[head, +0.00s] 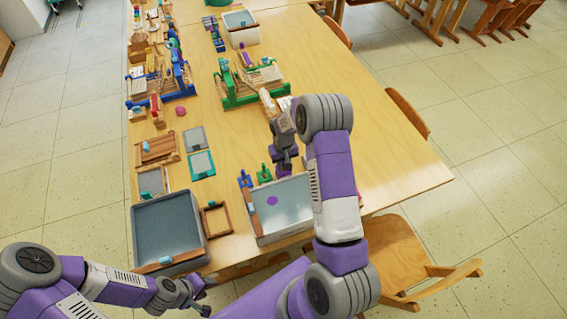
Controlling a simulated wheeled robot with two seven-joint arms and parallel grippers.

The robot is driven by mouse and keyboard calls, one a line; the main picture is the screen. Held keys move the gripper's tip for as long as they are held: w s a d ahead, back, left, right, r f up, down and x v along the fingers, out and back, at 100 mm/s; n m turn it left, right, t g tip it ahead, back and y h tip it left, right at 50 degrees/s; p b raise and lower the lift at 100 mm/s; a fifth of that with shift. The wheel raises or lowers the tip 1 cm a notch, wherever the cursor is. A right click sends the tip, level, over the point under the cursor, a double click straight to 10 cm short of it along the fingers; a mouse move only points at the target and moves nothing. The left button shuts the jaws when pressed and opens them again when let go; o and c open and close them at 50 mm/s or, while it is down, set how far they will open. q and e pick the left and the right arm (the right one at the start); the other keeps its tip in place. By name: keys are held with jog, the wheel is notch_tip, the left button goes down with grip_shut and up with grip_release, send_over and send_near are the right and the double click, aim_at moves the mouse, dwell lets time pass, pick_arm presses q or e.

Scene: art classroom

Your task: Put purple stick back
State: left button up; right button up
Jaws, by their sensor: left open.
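A round purple patch (272,200) shows in that bin (262,238). My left gripper (203,300) is open and empty at the table's front edge, in front of the left grey bin (168,228). My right gripper (284,166) hangs above the table just behind the right bin; its fingertips are small and dark, and I cannot see whether they hold anything.
A green wooden loom (240,98) and a blue loom (160,95) stand farther back. Small frames (202,164) and a wooden frame (216,220) lie at left. A chair (395,255) stands at front right. The table's right side is clear.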

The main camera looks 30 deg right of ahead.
jog(key=shift+o, duration=1.4)
jog(key=shift+r, duration=0.1)
notch_tip(320, 180, up, 12)
jog(key=shift+r+p, duration=0.1)
jog(key=shift+p, duration=0.55)
